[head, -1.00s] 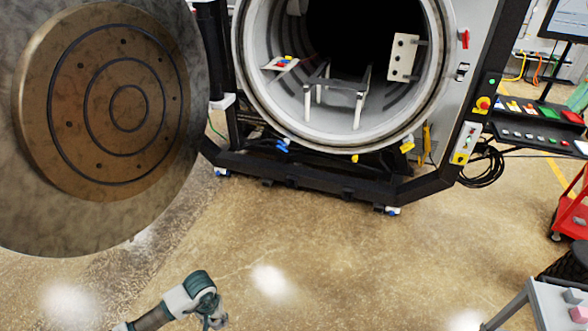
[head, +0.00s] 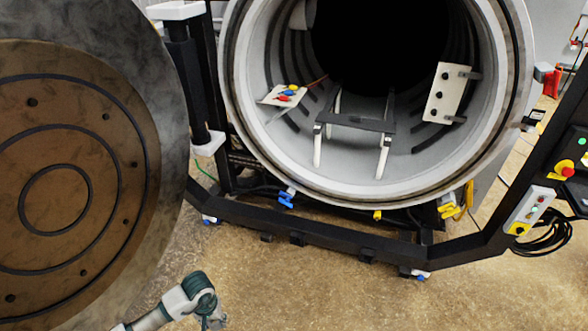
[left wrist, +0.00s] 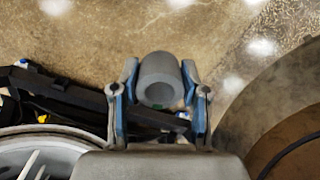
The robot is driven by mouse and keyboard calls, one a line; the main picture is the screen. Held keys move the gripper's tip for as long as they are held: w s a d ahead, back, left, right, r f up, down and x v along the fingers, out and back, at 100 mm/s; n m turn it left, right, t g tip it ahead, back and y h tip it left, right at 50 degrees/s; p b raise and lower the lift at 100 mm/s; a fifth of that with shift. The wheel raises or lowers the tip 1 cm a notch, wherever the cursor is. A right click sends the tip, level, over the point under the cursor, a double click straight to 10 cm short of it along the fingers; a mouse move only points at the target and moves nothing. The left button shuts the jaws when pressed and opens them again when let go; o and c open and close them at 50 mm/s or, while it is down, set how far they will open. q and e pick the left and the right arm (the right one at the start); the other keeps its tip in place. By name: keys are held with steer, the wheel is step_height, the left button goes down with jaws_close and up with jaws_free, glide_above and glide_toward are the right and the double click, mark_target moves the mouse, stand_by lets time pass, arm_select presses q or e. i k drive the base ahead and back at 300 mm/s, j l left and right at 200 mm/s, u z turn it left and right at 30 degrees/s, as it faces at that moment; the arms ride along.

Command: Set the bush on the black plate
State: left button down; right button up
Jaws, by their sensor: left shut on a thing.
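The bush (left wrist: 160,64) is a grey hollow cylinder, seen in the left wrist view between the two blue-lined fingers of my left gripper (left wrist: 160,72). The gripper is shut on it. In the head view my left gripper (head: 212,319) is at the bottom edge, low in front of the furnace; the bush cannot be made out clearly there. The black plate (head: 357,122) lies across two white-legged rails inside the round furnace chamber, well ahead of and above the gripper in the picture. No object shows on it. My right gripper is not in view.
The open round furnace door (head: 150,215) fills the left side. The chamber's white rim (head: 330,190) and black base frame (head: 330,240) lie ahead. Inside are a white tilted panel with coloured connectors (head: 283,95) and a white plate with holes (head: 446,93). The floor in front is clear.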

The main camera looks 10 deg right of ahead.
mark_target(377, 127)
steer(key=i+j+z, duration=0.1)
steer(key=i+z, duration=0.3)
steer(key=i+j+z, duration=0.25)
steer(key=i+z, duration=0.15)
steer(key=i+j+z, duration=0.85)
steer(key=k+l, duration=0.05)
